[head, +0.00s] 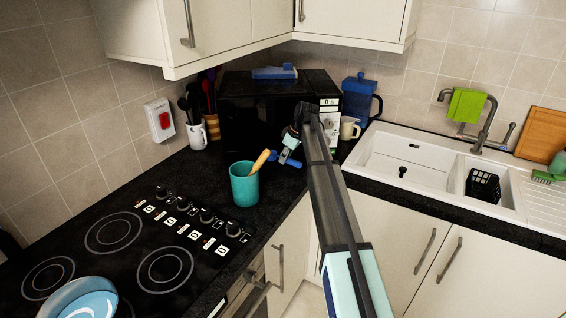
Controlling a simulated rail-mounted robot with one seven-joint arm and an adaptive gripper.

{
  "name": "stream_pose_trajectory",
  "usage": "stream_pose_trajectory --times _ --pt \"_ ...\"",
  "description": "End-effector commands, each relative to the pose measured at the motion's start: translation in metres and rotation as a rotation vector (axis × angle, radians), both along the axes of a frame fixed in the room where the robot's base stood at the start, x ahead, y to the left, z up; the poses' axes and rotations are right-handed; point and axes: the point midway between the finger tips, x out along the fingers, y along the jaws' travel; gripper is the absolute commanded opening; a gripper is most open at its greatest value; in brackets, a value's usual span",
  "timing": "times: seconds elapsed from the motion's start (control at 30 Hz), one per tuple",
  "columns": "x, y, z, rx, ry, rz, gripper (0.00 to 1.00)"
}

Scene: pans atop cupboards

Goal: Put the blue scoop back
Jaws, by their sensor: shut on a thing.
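My gripper (290,143) is in front of the black microwave, above the dark worktop. It is shut on a small blue thing, which looks like the blue scoop (292,162); parts of it show on both sides of the fingertips. The fingers hide its middle, and its exact shape is too small to tell. To the left and nearer, a teal cup (244,188) stands on the worktop with a wooden-coloured handle leaning out of it towards my gripper. I cannot tell whether the scoop touches the worktop.
The microwave (250,112) has a blue object (274,72) on top. A blue jug (360,98) and a cream mug (349,128) stand right of it. Utensil pots (197,135) stand left. The hob (140,250) with a blue pan (80,300) is front left; the sink (420,165) is right.

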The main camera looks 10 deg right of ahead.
Motion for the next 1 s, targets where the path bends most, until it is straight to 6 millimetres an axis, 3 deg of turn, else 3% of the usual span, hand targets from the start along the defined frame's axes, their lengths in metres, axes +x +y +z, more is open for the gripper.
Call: stream_pose_trajectory --times 0.1,0.37,0.77,0.8,0.83,1.0 --pt "0.010 0.012 0.002 0.001 0.001 0.003 0.00" --pt "0.007 0.009 -0.033 0.000 0.000 0.001 0.00" --pt "0.007 0.009 -0.039 0.000 0.000 0.001 0.00" --pt "0.007 0.009 -0.038 0.000 0.000 0.001 0.40" --pt "0.007 0.009 -0.038 0.000 0.000 0.001 0.51" --pt "0.007 0.009 -0.038 0.000 0.000 0.001 0.51"
